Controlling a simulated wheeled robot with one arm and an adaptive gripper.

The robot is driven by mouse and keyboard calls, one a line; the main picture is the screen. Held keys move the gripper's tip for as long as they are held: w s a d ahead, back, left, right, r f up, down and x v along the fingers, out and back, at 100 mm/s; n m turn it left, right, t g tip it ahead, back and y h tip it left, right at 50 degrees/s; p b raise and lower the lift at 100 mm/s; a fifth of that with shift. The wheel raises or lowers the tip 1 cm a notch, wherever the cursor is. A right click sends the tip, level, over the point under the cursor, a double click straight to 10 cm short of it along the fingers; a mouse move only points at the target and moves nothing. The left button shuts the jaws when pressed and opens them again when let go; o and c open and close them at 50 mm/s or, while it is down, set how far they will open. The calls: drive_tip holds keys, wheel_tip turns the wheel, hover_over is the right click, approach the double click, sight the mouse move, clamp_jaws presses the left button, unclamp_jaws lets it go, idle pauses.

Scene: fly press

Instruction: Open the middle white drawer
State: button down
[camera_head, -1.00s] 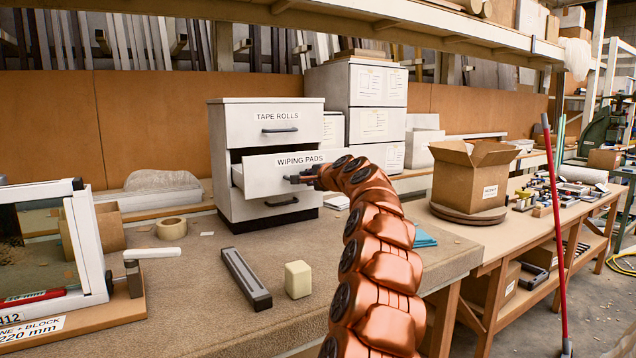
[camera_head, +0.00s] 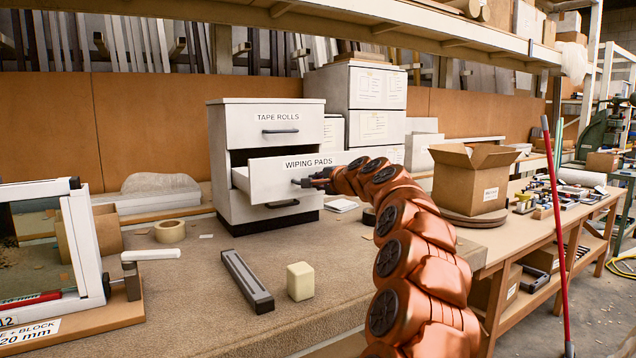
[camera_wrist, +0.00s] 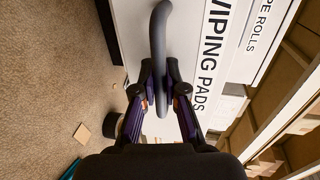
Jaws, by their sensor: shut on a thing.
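The white drawer cabinet (camera_head: 230,178) stands on the workbench. Its middle drawer (camera_head: 268,184), labelled WIPING PADS, is pulled part way out, leaving a dark gap above it under the TAPE ROLLS drawer (camera_head: 277,124). My gripper (camera_head: 312,181) is at the front of the middle drawer, coming from the right. In the wrist view, my gripper (camera_wrist: 161,98) has its two fingers closed on the dark curved handle (camera_wrist: 160,45) of the drawer. The lower drawer (camera_head: 272,206) is shut, with its handle showing. In the head view the middle handle is mostly hidden by my gripper.
A pale block (camera_head: 300,281) and a dark metal bar (camera_head: 247,280) lie on the bench in front of the cabinet. A tape roll (camera_head: 170,231) lies to the left. An open cardboard box (camera_head: 470,180) stands to the right.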

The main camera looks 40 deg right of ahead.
drive_tip(key=c, duration=1.2)
unclamp_jaws()
drive_tip(key=v, duration=1.2)
